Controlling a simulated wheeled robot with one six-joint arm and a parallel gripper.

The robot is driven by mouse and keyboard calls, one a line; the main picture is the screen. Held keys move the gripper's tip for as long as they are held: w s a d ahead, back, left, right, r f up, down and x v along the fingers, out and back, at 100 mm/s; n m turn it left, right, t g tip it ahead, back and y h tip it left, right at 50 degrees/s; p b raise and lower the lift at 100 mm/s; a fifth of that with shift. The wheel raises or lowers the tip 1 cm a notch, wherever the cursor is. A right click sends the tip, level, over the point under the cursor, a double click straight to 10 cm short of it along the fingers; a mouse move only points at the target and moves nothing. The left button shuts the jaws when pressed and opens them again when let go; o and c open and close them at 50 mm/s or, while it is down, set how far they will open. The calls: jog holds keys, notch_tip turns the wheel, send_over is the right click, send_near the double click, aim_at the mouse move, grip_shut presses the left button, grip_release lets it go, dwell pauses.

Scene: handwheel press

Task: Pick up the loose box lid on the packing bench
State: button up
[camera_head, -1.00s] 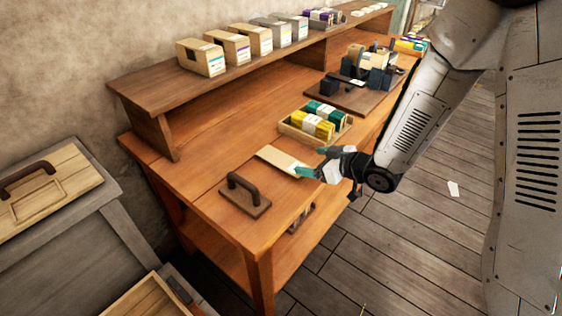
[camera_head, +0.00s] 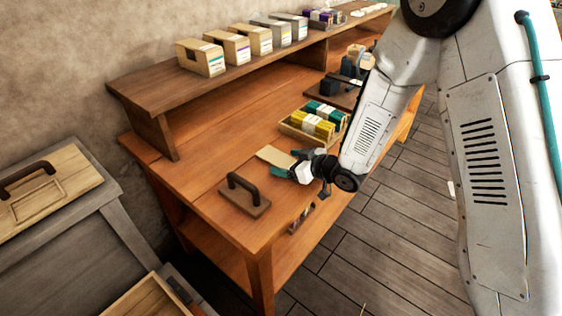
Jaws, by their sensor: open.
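The loose box lid (camera_head: 272,156) is a flat, pale tan board lying on the packing bench (camera_head: 215,174). It lies between the handled block and the tray of colored packs. My gripper (camera_head: 285,163) is open, with teal fingertips spread at the lid's right end. The gripper hides part of that end. I cannot tell whether the fingers touch the lid or how high they are above it.
A dark-handled wooden block (camera_head: 246,194) stands left of the lid. A tray of yellow and green packs (camera_head: 312,126) is just behind. Several boxes (camera_head: 202,57) line the raised shelf (camera_head: 150,88). Bare bench top lies left of the lid.

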jog(key=c, duration=1.1)
jog(key=shift+o, duration=0.2)
jog(key=shift+r, duration=0.1)
